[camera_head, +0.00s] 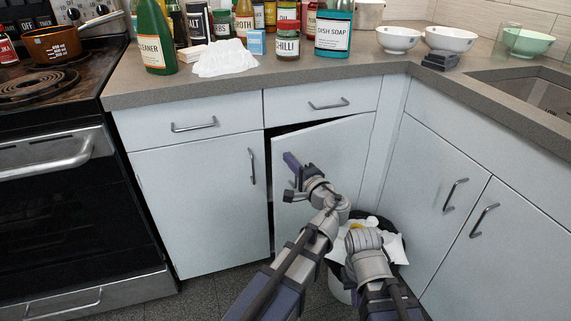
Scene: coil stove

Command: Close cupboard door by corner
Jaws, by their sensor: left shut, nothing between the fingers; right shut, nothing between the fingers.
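The corner cupboard door (345,145) is white and stands ajar below the drawer near the inside corner of the counter. A dark gap shows along its top left and left edge. My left gripper (290,160) is shut and empty, in front of the left part of this door. I cannot tell whether it touches the door. My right arm reaches in from the bottom, right of the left arm. Its fingers do not show.
A bin (399,250) with crumpled paper stands on the floor by the corner, beside my arms. A closed cupboard door (190,200) is on the left, two more on the right. The stove (75,215) is at far left. Bottles and bowls stand on the counter (190,90).

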